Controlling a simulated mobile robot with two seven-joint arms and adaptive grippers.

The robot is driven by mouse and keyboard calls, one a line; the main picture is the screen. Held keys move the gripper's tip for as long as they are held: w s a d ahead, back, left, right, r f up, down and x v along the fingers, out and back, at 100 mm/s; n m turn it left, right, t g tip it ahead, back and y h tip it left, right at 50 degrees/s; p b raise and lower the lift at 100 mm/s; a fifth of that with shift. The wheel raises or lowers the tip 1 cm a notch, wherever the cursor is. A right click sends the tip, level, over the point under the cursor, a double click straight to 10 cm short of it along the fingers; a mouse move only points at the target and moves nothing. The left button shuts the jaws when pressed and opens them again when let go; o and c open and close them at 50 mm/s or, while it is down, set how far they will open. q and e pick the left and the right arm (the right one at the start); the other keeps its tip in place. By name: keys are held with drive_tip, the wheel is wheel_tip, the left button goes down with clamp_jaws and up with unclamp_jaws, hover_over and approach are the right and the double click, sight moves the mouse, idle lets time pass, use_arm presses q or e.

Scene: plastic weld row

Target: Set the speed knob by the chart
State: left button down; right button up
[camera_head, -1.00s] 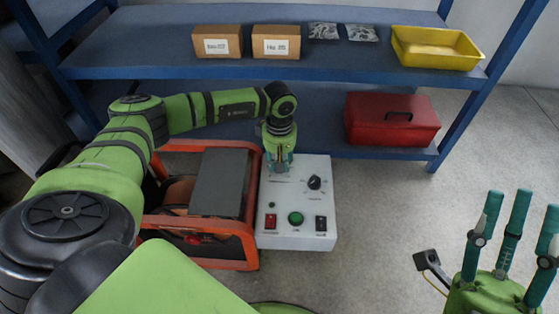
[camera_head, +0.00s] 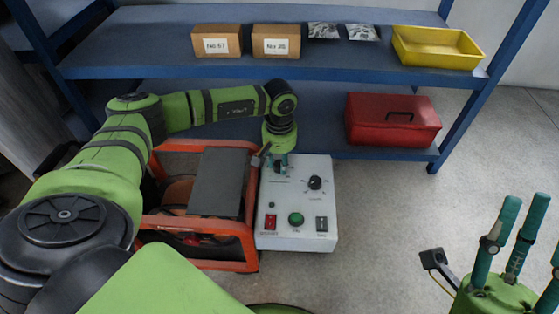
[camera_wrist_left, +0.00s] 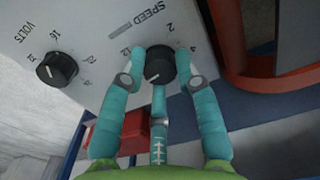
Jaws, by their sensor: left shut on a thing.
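The speed knob (camera_wrist_left: 160,64) is a black round knob on the white control panel (camera_head: 296,208), beside the printed word SPEED in the left wrist view. My left gripper (camera_wrist_left: 160,78) is shut on it, with teal fingers on both sides and a third finger below. Some dial numbers by the knob are covered by the fingers. In the head view my left gripper (camera_head: 280,163) is at the panel's upper left and hides most of the knob. My right gripper (camera_head: 515,240) is at the lower right, fingers spread, open and empty. I see no chart that I can read.
A volts knob (camera_head: 315,183) sits on the same panel, above a red switch (camera_head: 270,221), a green button (camera_head: 296,219) and a dark switch (camera_head: 321,224). An orange-framed machine (camera_head: 205,262) stands left. Blue shelving (camera_head: 300,73) holds boxes, a yellow tray (camera_head: 437,48) and a red toolbox (camera_head: 393,120).

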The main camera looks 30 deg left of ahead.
sight(279, 164)
use_arm(q)
drive_tip(key=shift+a, duration=0.1)
drive_tip(key=c, duration=0.9)
unclamp_jaws()
drive_tip(key=shift+w+r, duration=0.1)
drive_tip(key=shift+r, duration=0.35)
wheel_tip(279, 164, up, 11)
drive_tip(key=shift+r, duration=0.1)
